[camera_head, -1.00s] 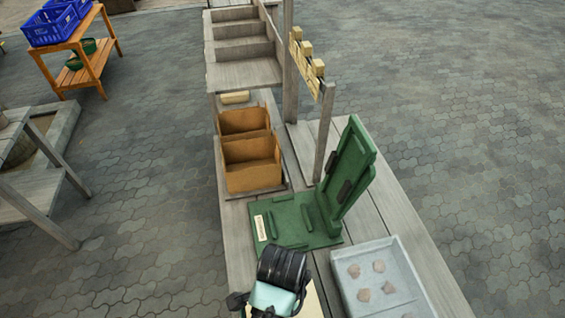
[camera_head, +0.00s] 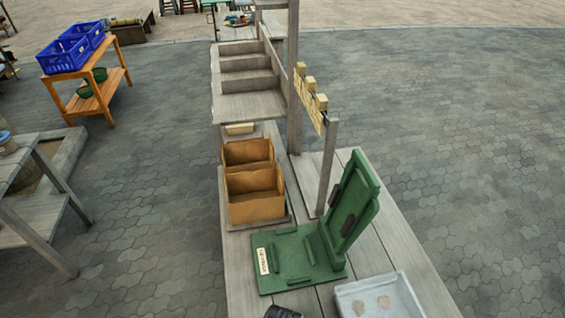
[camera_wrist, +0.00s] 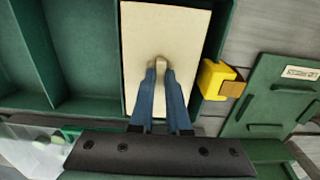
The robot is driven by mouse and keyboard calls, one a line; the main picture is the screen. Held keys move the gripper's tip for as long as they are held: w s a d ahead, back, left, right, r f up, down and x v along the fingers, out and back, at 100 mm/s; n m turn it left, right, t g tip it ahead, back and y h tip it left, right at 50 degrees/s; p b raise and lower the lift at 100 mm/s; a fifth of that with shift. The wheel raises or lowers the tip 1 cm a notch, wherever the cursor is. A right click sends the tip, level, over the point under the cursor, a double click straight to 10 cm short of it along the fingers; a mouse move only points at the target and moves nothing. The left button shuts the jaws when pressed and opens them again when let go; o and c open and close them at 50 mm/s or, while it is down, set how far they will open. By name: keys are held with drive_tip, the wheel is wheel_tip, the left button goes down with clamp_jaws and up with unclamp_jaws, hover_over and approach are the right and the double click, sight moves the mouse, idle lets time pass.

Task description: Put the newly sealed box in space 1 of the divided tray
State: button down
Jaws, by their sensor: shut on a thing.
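In the wrist view, my gripper (camera_wrist: 161,68) is shut on a small tan knob-like part at the middle of a flat cream box (camera_wrist: 140,28). The green divided tray (camera_wrist: 47,52) has empty compartments to the left of the box. The box lines up with the tray's right-hand compartment, its long sides close to the green walls. I cannot tell whether it rests on the compartment floor or hangs just above it. My fingers cover part of its near end. The head view shows neither the tray nor the box.
A green hinged press (camera_head: 296,257) stands open on the grey bench, and its labelled base shows in the wrist view (camera_wrist: 262,105). A yellow block (camera_wrist: 215,79) is close beside the tray. A brown two-part carton (camera_head: 256,206) and a pale tray (camera_head: 380,297) with lumps are nearby.

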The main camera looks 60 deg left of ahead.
drive_tip(key=shift+f, duration=0.15)
drive_tip(key=c, duration=0.9)
unclamp_jaws()
wheel_tip(320, 180, up, 12)
drive_tip(key=shift+r, duration=0.2)
